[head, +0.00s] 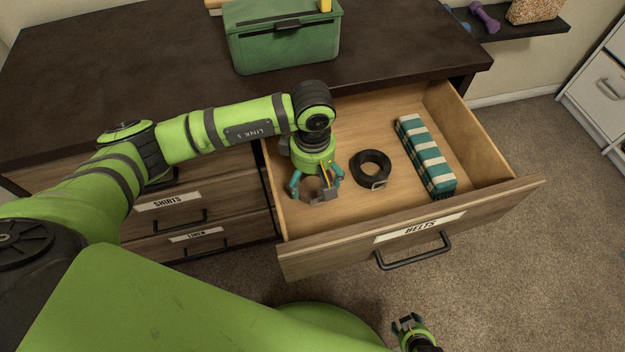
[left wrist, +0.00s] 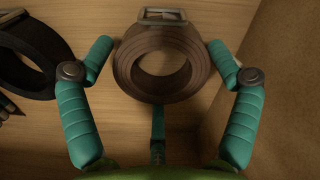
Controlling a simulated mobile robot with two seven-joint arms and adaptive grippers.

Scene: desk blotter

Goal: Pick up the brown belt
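The brown belt (head: 313,188) is a coiled roll with a metal buckle, lying in the open drawer at its left side. In the left wrist view the coil (left wrist: 162,68) lies between the fingers, buckle at the top. My left gripper (head: 318,181) reaches down into the drawer over the belt. Its teal fingers (left wrist: 160,62) are spread, one on each side of the coil, with a narrow gap seeming to show on each side. In the head view the gripper hides part of the belt. My right gripper (head: 408,320) is low at the bottom edge, fingers apart and empty.
A black belt (head: 371,169) is coiled just right of the brown one. A green-and-white checked bundle (head: 425,157) lies farther right in the drawer (head: 465,135). The drawer's front panel (head: 340,246) reads BELTS. A green box (head: 283,38) stands on the dresser top.

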